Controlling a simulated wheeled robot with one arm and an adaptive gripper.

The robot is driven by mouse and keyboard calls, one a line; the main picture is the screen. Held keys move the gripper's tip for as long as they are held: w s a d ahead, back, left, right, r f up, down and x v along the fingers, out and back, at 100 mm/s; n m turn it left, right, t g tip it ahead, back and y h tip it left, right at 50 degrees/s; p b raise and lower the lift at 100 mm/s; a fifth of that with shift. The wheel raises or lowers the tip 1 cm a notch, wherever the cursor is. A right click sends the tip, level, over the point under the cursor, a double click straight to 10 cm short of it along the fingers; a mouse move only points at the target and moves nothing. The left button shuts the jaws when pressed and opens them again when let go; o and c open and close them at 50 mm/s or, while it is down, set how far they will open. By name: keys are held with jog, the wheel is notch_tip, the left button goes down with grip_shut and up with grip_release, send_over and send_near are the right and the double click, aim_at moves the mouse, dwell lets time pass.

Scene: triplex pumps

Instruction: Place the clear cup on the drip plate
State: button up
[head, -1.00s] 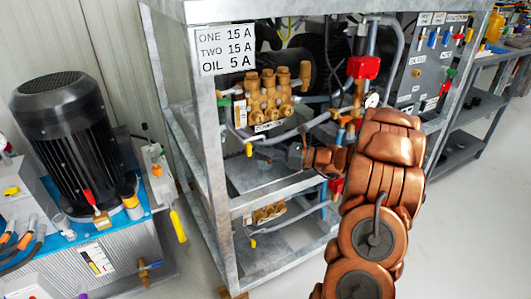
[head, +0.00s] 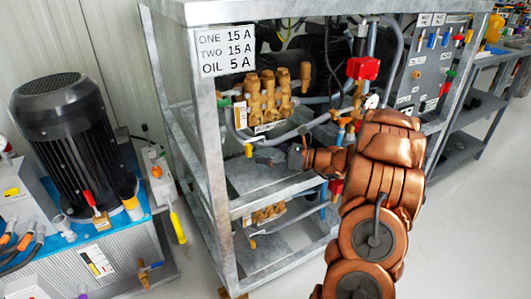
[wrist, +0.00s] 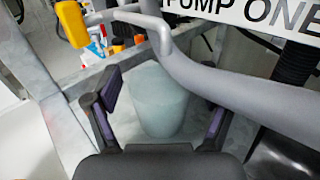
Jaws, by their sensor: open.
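The clear cup (wrist: 158,100) looks pale and translucent. In the wrist view it stands upright on a grey metal surface, between the fingers of my open gripper (wrist: 160,110). Both fingers appear apart from its sides. In the head view my gripper (head: 294,157) reaches into the metal frame, below the brass pump (head: 268,97); I cannot make out the cup there. The grey plate (head: 262,180) under the pump shows in the head view and looks like the drip plate. The cup's base is partly hidden, so I cannot tell exactly where it rests.
A grey pipe (wrist: 230,80) crosses close above the cup, with a yellow handle (wrist: 71,24) at left. Frame posts (head: 212,150) stand left of my arm. A red valve block (head: 362,68) is above it. A black motor (head: 68,140) stands far left.

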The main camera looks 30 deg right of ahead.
jog(key=p+v, duration=0.4)
jog(key=v, duration=0.7)
jog(key=shift+r, duration=0.15)
jog(key=shift+s+d, duration=0.3)
jog(key=shift+s, duration=0.15)
